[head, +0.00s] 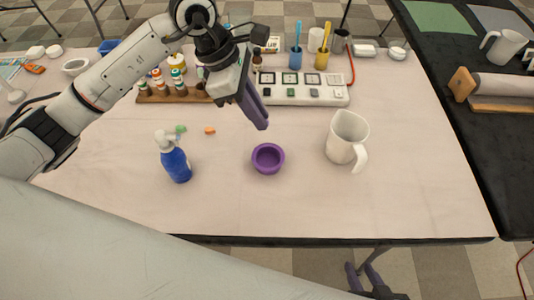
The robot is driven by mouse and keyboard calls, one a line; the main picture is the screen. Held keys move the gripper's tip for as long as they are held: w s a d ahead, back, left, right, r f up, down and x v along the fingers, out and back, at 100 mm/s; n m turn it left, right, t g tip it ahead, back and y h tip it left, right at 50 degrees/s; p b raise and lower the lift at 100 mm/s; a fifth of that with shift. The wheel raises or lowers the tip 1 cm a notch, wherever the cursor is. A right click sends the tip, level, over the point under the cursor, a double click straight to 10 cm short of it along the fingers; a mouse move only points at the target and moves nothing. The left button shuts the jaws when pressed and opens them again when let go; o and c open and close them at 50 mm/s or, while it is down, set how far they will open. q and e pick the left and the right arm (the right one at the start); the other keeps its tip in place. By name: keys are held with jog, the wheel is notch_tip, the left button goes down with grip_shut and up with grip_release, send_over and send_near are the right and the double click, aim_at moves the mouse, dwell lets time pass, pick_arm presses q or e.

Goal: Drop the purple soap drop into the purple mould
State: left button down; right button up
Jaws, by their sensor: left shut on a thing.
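The purple mould (268,158), a small round cup, stands upright on the table between the blue spray bottle and the white pitcher. My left gripper (262,124) points down above the table, just behind the mould in the picture and apart from it. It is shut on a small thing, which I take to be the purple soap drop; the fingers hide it. No purple drop shows on the table. A green drop (181,128) and an orange drop (210,131) lie on the table to the left. My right gripper (361,267) is low, off the table's front edge, open and empty.
A blue spray bottle (175,163) stands left of the mould and a white pitcher (345,140) right of it. Behind are a rack of small bottles (172,97) and a white tray (300,94) with square compartments. The table's front is clear.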

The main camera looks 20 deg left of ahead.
pick_arm(q)
notch_tip(320, 180, down, 6)
jog(key=b, duration=0.3)
dwell(0.3)
jog(key=c, duration=1.6)
grip_release()
jog(key=shift+c, duration=0.2)
jog(key=shift+r, duration=0.1)
jog(key=w+b+v, duration=0.1)
jog(key=v, duration=0.9)
jog(key=shift+s, duration=0.5)
jog(key=shift+a, duration=0.1)
